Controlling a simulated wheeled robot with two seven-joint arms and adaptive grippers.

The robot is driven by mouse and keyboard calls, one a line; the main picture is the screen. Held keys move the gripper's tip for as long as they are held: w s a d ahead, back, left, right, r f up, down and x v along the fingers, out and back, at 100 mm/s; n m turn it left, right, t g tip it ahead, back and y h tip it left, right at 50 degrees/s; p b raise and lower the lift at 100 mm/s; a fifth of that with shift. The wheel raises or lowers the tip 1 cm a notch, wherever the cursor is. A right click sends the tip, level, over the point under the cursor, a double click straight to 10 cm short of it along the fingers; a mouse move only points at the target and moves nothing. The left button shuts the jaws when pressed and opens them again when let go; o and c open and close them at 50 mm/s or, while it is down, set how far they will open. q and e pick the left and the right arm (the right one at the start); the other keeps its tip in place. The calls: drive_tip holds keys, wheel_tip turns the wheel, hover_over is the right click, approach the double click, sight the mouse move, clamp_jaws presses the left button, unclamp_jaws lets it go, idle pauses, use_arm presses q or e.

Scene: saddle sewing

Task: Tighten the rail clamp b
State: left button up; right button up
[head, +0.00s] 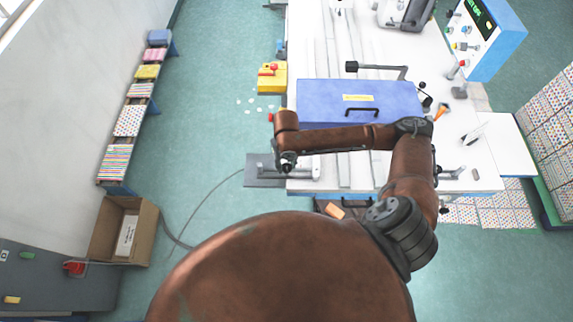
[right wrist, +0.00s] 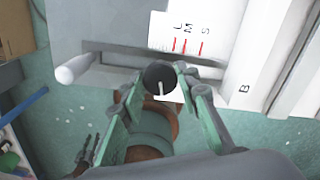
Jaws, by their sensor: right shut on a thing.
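My right gripper (head: 287,165) is at the left front corner of the white table in the head view. In the right wrist view my right gripper (right wrist: 160,84) has its two green-grey fingers shut on a black round knob (right wrist: 158,76) with a white pointer mark. The knob sits at the rail clamp, beside a plate marked B (right wrist: 243,90). A white scale with red L, M and S marks (right wrist: 187,35) is just above it. A pale rod end (right wrist: 75,70) sticks out to the left.
A blue lidded box (head: 330,95) with a black handle stands on the white table (head: 315,40) behind my right arm. A yellow box with a red button (head: 272,78) is at the table's left. A cardboard box (head: 125,230) stands on the floor. A control panel (head: 485,40) is at the right.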

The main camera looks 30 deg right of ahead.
drive_tip(key=shift+r+m+p, duration=0.15)
drive_tip(key=shift+m+p, duration=0.25)
drive_tip(key=shift+p, duration=0.25)
drive_tip(key=m+p, duration=1.1)
drive_tip(key=p, duration=0.2)
drive_tip(key=shift+d+r, duration=0.1)
drive_tip(key=shift+m+p, duration=0.7)
drive_tip(key=shift+m, duration=0.3)
drive_tip(key=shift+m+p, duration=0.4)
drive_tip(key=shift+m, duration=0.4)
drive_tip(key=shift+f+m, duration=0.2)
drive_tip(key=shift+m, duration=2.2)
